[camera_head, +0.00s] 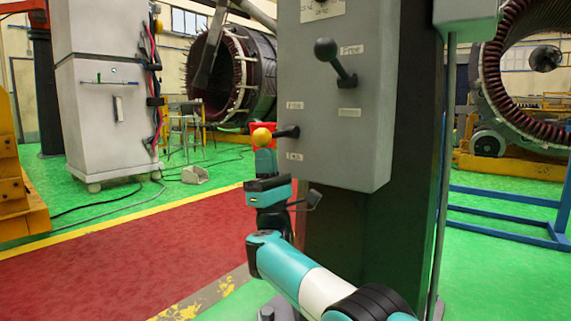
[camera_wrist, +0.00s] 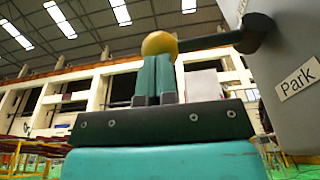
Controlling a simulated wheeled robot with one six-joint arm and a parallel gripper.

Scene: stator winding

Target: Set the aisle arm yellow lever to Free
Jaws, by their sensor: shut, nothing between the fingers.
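The yellow lever (camera_head: 262,137) has a yellow ball on a dark shaft and sticks out sideways from the left part of the grey control box (camera_head: 372,125). One small label (camera_head: 295,105) lies above its pivot and another (camera_head: 294,156) below. In the wrist view the lower label reads Park (camera_wrist: 298,80). The yellow ball (camera_wrist: 160,43) shows there at the tips of my gripper (camera_wrist: 155,62). My gripper (camera_head: 265,158) is shut and upright just under the ball, with nothing between its fingers. I cannot tell whether the fingertips touch the ball.
A black-knobbed lever (camera_head: 335,62) sits higher on the same box, with a Free label (camera_head: 351,50) above it. A white cabinet (camera_head: 105,90) stands at the left. Blue rails (camera_head: 505,195) stand at the right. The red floor lane (camera_head: 130,245) is clear.

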